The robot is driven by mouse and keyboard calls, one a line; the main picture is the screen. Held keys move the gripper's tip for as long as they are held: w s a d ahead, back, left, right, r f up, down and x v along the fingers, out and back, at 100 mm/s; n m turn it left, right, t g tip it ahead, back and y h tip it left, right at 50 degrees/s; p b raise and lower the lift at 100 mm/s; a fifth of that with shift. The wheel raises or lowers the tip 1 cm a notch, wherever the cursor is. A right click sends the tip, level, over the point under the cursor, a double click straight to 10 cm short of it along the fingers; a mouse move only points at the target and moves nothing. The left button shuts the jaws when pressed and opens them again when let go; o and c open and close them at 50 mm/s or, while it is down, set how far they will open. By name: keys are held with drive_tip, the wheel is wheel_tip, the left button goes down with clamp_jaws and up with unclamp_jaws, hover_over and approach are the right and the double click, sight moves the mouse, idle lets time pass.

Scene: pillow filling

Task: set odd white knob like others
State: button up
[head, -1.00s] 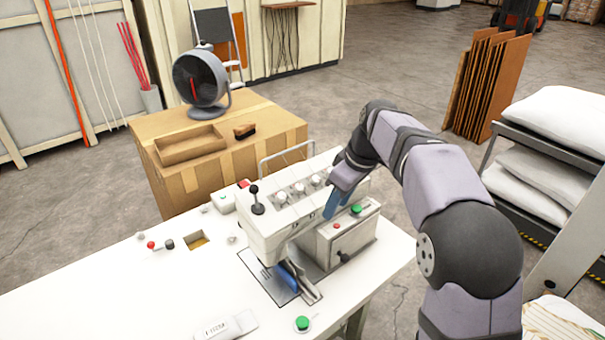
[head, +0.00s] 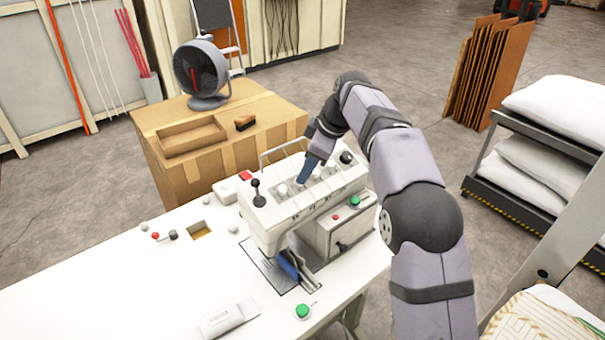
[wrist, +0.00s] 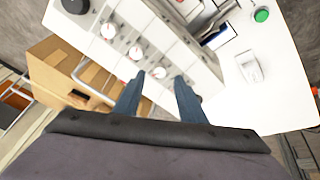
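A row of several white knobs sits on the sloped top panel of the white sewing machine (head: 290,215). Two of them show clearly in the head view, the leftmost knob (head: 281,190) and one to the right of my gripper (head: 331,168). My gripper (head: 303,182) points down at the row, its blue fingers hiding part of it. In the wrist view my gripper (wrist: 158,82) is open, with a white knob (wrist: 158,73) between and just beyond the fingertips. Two more knobs (wrist: 136,52) (wrist: 108,30) lie up-left. Small red marks show near the knobs; their exact settings are too small to tell.
A black knob (head: 346,158) is at the row's right end and a black lever (head: 257,193) at its left. A wire handle stands behind the row. A cardboard box (head: 180,185) with a fan (head: 201,75) is behind. The white table's (head: 110,290) left front is mostly clear.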

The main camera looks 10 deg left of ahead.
drive_tip(key=shift+p+x, duration=0.6)
drive_tip(key=shift+x, duration=1.55)
clamp_jaws()
